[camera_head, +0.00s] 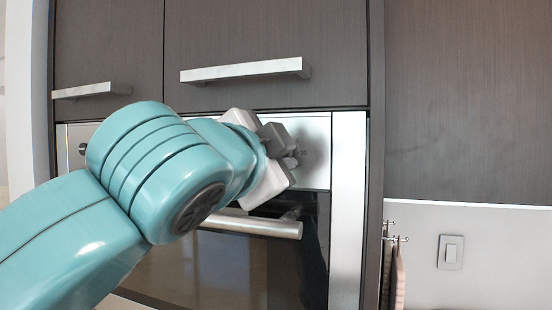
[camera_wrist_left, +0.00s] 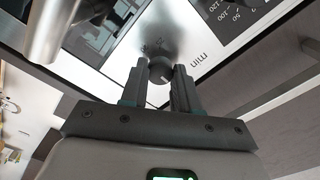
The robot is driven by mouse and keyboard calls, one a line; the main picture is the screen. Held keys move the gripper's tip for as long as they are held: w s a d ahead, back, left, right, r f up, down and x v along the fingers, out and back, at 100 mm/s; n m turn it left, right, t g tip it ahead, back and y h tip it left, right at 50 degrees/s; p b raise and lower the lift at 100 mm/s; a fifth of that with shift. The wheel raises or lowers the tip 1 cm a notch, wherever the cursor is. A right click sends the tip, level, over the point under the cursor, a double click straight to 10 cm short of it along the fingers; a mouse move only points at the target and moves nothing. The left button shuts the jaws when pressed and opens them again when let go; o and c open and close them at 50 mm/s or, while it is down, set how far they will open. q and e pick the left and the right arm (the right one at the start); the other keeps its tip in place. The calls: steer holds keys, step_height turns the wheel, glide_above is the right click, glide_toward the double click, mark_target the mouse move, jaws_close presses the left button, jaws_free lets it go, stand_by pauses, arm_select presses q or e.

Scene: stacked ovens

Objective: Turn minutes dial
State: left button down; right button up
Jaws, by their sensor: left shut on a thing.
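The minutes dial (camera_wrist_left: 161,69) is a small round dark knob on the oven's steel control panel. In the left wrist view it sits between my gripper's fingertips, with "min" printed beside it. My left gripper (camera_wrist_left: 160,78) is shut on the dial, one finger on each side. In the head view my left gripper (camera_head: 290,150) reaches the right part of the control panel (camera_head: 317,150), and the gripper hides the dial there. My right gripper is not in view.
The oven door's bar handle (camera_head: 262,226) runs just below my gripper. A cabinet handle (camera_head: 245,70) is above. Another knob (camera_head: 83,148) is at the panel's left. A wall switch (camera_head: 450,252) and hanging towels (camera_head: 394,275) are at the right.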

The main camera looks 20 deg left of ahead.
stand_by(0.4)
arm_select(q)
steer(key=c, duration=0.8)
jaws_free()
steer(key=shift+s, duration=0.1)
steer(key=shift+s, duration=0.35)
steer(key=s+b, duration=0.1)
steer(key=s, duration=0.4)
steer(key=s+b, duration=0.1)
steer(key=s, duration=0.4)
steer(key=s+b, duration=0.1)
steer(key=s, duration=0.4)
steer(key=shift+s+a, duration=0.2)
steer(key=shift+a, duration=0.15)
